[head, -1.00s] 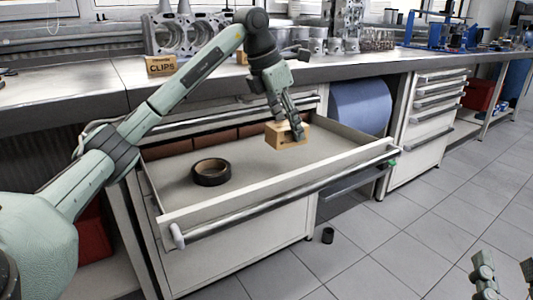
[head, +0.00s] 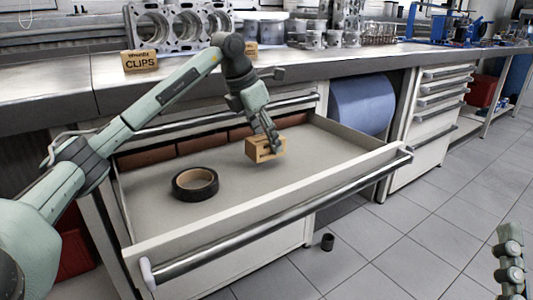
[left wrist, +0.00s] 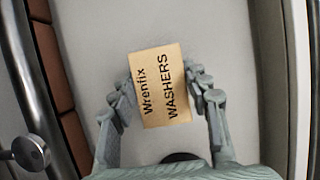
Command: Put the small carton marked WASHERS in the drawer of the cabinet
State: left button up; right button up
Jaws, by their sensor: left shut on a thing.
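The small tan carton (head: 262,150) is in my left gripper (head: 270,138), inside the outline of the open drawer (head: 225,228), towards its back. The left wrist view shows the carton (left wrist: 160,86) from above, printed "Wrenfix WASHERS", with a finger of the left gripper (left wrist: 162,92) on each side. The gripper is shut on it. The carton is low over the drawer floor; I cannot tell if it touches. My right gripper (head: 511,262) is at the lower right edge, partly cut off, away from the drawer.
A roll of black tape (head: 195,184) lies in the drawer, left of the carton. Brown blocks (head: 196,144) line the drawer's back. A CLIPS carton (head: 141,61) and engine parts stand on the bench. The drawer floor has free room to the right and front.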

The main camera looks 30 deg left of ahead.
aim_at(267, 150)
pick_arm(q)
jog(key=shift+f, duration=1.5)
pick_arm(e)
jog(key=shift+s+d+r+t, duration=0.3)
jog(key=shift+s+r+t, duration=0.1)
jog(key=shift+r+t, duration=0.2)
pick_arm(q)
jog(key=shift+f, duration=0.2)
jog(key=o, duration=1.4)
jog(key=shift+a+r, duration=0.1)
jog(key=shift+r, duration=0.45)
jog(key=p+v, duration=0.1)
jog(key=v, duration=0.9)
jog(key=shift+s+r+p, duration=0.15)
jog(key=shift+r+p, duration=0.15)
jog(key=shift+p, duration=0.05)
jog(key=shift+s+r, duration=0.15)
jog(key=shift+r, duration=0.1)
pick_arm(e)
jog(key=f+g, duration=0.1)
jog(key=w+a+f+g, duration=0.1)
jog(key=w+f+g, duration=0.1)
jog(key=f, duration=0.1)
jog(key=shift+a+g, duration=0.3)
